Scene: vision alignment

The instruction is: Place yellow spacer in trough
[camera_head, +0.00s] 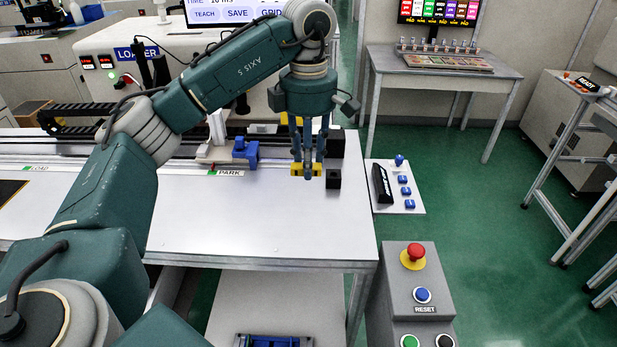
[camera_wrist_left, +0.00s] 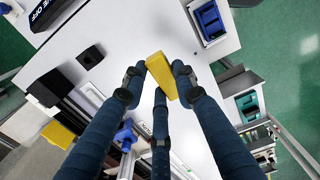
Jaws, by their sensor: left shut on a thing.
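The yellow spacer (camera_head: 297,169) is held between the fingers of my left gripper (camera_head: 308,174), over the right part of the white table. In the left wrist view the spacer (camera_wrist_left: 161,73) is a yellow block between the fingertips of the gripper (camera_wrist_left: 159,82), which are shut on it. The fingers hide part of it. I cannot tell for certain which thing is the trough. A blue tray (camera_head: 268,341) shows partly on the shelf below the table. My right gripper is not in view.
A black block (camera_head: 333,179) stands just right of the gripper. A blue fixture (camera_head: 245,151) stands on the rail to the left, by the PARK label. A grey RESET button box (camera_head: 420,285) stands past the table's right edge. The table (camera_head: 270,225) is clear in front.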

